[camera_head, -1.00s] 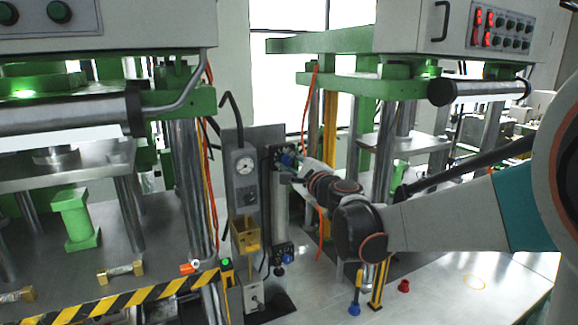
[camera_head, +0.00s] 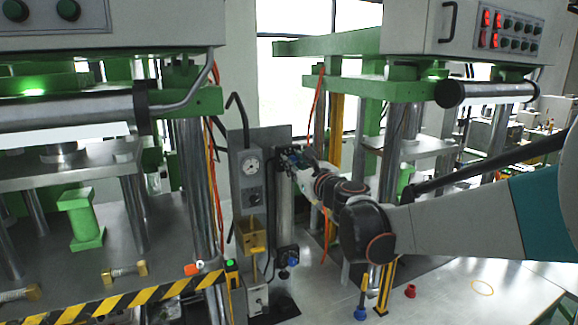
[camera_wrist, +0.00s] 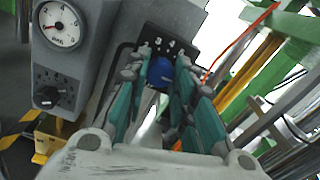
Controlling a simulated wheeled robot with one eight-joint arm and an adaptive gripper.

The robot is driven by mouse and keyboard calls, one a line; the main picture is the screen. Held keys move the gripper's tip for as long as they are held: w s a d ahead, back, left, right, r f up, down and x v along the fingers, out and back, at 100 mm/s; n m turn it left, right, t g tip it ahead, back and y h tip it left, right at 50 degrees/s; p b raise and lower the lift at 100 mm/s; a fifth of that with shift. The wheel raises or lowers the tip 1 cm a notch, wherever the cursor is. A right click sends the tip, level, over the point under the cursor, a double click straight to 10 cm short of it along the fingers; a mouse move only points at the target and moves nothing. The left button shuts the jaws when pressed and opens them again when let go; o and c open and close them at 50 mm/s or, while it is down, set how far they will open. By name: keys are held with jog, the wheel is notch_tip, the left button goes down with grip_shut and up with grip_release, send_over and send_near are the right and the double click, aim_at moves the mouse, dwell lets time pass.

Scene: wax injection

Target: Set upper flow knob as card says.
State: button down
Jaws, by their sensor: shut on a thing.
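The upper flow knob (camera_wrist: 160,73) is a round blue knob in the wrist view, on a dark block with pale marks at the top of the panel. My gripper (camera_wrist: 163,62) has its two teal-padded fingers on either side of it and is shut on it. In the head view my gripper (camera_head: 297,160) reaches the upper block from the right and mostly hides the knob. A lower blue knob (camera_head: 292,261) sits on a similar dark block at the foot of the silver column. I cannot make out a readable card in either view.
A grey unit left of the column carries a round gauge (camera_wrist: 60,24) and a black dial (camera_wrist: 53,90). A yellow box (camera_head: 250,236) hangs below it. Green press frames stand on both sides. An orange hose (camera_head: 317,105) hangs behind. A red knob (camera_head: 410,290) stands on the right table.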

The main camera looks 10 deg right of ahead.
jog(key=shift+f+m, duration=0.1)
jog(key=shift+m, duration=0.3)
jog(key=c, duration=1.4)
grip_release()
jog(key=shift+o, duration=0.2)
jog(key=s+d, duration=0.1)
jog(key=s, duration=0.6)
jog(key=shift+s+d, duration=0.2)
jog(key=shift+s, duration=0.15)
